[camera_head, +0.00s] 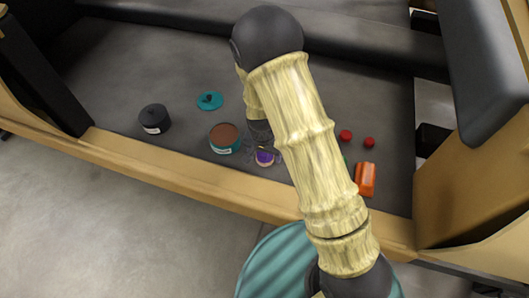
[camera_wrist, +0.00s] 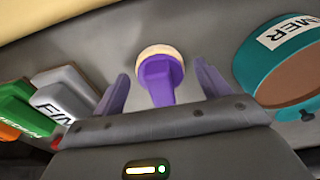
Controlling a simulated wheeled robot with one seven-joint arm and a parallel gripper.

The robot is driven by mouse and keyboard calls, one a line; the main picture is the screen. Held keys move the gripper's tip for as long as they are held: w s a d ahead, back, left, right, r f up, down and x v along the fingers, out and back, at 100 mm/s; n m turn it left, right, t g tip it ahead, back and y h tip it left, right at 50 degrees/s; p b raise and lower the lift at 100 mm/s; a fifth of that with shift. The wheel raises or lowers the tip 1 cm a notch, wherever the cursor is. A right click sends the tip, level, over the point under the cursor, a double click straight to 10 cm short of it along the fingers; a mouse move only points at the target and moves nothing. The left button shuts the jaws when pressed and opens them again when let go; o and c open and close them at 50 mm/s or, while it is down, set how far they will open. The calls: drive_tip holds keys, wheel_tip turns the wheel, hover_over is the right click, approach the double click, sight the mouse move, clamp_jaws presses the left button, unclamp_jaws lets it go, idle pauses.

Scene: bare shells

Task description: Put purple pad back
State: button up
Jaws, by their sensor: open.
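The purple pad (camera_wrist: 157,78) has a purple handle and a round pale tan face. In the wrist view it lies ahead of my gripper (camera_wrist: 162,85), between the two spread fingers with gaps on both sides. In the head view the purple pad (camera_head: 265,158) is on the dark grey surface near the wooden front edge, just below my gripper (camera_head: 262,146), which my arm partly hides. My gripper is open and holds nothing. I cannot tell how far the fingers are above the surface.
A teal pot with brown contents (camera_head: 224,140) stands close left of the pad. A teal lid (camera_head: 210,101) and a black pot (camera_head: 155,120) are farther left. An orange item (camera_head: 365,180) and two red pieces (camera_head: 345,135) are right of my arm. The wooden rail (camera_head: 180,181) borders the surface.

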sight(263, 155)
wheel_tip(263, 155, up, 12)
drive_tip(key=s+p, duration=0.1)
drive_tip(key=p, duration=0.2)
drive_tip(key=shift+s+a, duration=0.2)
drive_tip(key=shift+a, duration=0.05)
idle(0.6)
drive_tip(key=s+d+r+n+t, duration=0.1)
drive_tip(key=s+d+r+n, duration=0.3)
drive_tip(key=s+d+r, duration=0.6)
drive_tip(key=d+r, duration=0.1)
drive_tip(key=d, duration=0.3)
drive_tip(key=shift+s+r, duration=0.15)
drive_tip(key=shift+s, duration=0.25)
drive_tip(key=shift+d, duration=0.1)
